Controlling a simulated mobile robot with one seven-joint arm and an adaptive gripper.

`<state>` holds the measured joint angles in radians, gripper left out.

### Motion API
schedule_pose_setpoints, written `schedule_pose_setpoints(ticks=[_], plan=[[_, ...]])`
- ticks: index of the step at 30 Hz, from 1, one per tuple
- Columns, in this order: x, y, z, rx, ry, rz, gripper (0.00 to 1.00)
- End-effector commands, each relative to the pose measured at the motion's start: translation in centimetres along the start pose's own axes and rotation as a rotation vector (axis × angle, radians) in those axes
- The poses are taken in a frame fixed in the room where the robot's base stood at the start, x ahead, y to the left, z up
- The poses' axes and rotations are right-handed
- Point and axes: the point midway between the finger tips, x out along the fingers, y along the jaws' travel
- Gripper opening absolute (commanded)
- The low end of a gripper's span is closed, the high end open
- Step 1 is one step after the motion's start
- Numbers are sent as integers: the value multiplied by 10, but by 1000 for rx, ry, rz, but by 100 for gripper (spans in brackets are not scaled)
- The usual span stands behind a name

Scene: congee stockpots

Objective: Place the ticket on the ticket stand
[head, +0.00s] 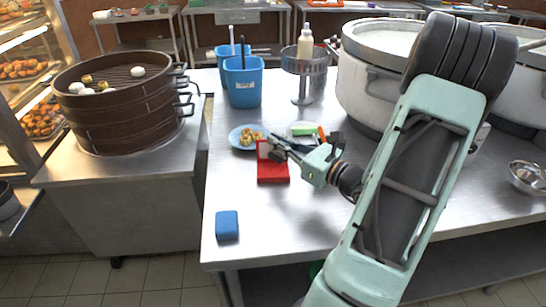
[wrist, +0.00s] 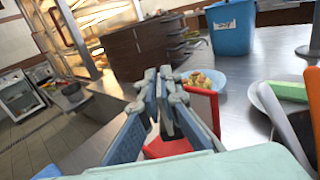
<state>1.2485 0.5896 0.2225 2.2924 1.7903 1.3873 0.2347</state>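A red stand (head: 273,174), which I take for the ticket stand, is on the steel table in front of the blue plate. A small pale panel (head: 264,149) shows at its upright back part; it may be the ticket, but I cannot tell whether it rests there. My gripper (head: 272,149) is at the stand's upper right side. In the wrist view its fingertips (wrist: 158,84) are close together with a narrow gap, and no ticket can be made out between them. Red parts of the stand (wrist: 214,112) show behind and below the fingers, which hide much of it.
A blue plate of food (head: 247,137) is just behind the stand. A plate with green and orange items (head: 304,129) is near my gripper. Blue bins (head: 243,82) and large pots (head: 366,90) stand behind. A blue block (head: 227,225) lies at the front left; the table's front middle is clear.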

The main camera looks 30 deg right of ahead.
Motion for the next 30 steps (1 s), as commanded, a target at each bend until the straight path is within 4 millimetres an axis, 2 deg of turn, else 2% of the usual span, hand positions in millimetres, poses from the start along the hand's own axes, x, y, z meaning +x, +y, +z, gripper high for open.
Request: schedule_pose_setpoints(ticks=[1, 8, 15, 27, 28, 30], plan=[[4, 0, -7, 3, 0, 1, 0], [14, -1, -18, 1, 0, 1, 0], [17, -1, -50, 2, 0, 0, 0], [17, -1, -55, 0, 0, 0, 0], [17, -1, -54, 0, 0, 0, 7], [17, -1, -54, 0, 0, 0, 12]])
